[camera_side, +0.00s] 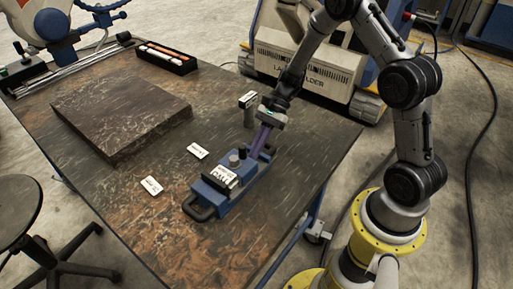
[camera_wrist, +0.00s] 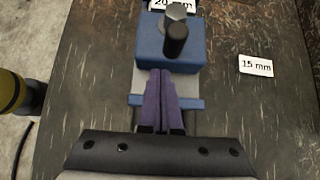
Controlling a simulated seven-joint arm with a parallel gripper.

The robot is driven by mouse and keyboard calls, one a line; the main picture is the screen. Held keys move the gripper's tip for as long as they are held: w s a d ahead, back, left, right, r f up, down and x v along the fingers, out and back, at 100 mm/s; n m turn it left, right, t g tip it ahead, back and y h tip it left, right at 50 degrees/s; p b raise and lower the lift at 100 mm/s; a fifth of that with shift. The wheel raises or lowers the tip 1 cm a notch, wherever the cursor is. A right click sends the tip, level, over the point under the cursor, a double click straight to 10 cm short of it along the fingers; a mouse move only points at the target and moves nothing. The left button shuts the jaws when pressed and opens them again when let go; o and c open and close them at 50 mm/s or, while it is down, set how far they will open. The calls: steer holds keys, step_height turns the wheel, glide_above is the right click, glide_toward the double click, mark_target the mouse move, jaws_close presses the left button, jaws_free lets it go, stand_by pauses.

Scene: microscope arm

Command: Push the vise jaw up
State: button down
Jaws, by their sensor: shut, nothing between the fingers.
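The blue vise (camera_side: 229,184) sits on the dark worktable, with a grey knob on top and a white label at its front. In the wrist view, the blue vise jaw block (camera_wrist: 170,47) carries a dark handle and a hex knob. A grey bed strip and a blue end plate (camera_wrist: 192,104) show below it. My gripper (camera_side: 260,148) reaches down at the vise's rear end. In the wrist view its purple fingers (camera_wrist: 160,72) are together and empty. Their tips are at the lower edge of the jaw block; I cannot tell if they touch it.
A "15 mm" card (camera_wrist: 256,66) lies right of the vise in the wrist view. White cards (camera_side: 198,151) and (camera_side: 151,186) lie on the table in the side view. A small post with a label (camera_side: 248,108) stands behind the vise. A thick dark slab (camera_side: 122,115) lies at left.

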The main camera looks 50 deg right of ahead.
steer(key=shift+a, duration=0.7)
steer(key=v, duration=1)
steer(key=shift+f, duration=0.1)
steer(key=s+a+r+n+t+h, duration=0.15)
steer(key=s+a+r+n, duration=0.25)
steer(key=r, duration=0.4)
steer(key=s+a+r+n+h, duration=0.25)
steer(key=s+a+r, duration=0.2)
steer(key=r, duration=0.35)
steer(key=s+d+n+t+h, duration=0.3)
steer(key=s+n+t+h, duration=0.1)
steer(key=s+n, duration=0.7)
steer(key=shift+s+d+f+h, duration=0.3)
steer(key=shift+s+f+h, duration=0.2)
steer(key=shift+s, duration=0.5)
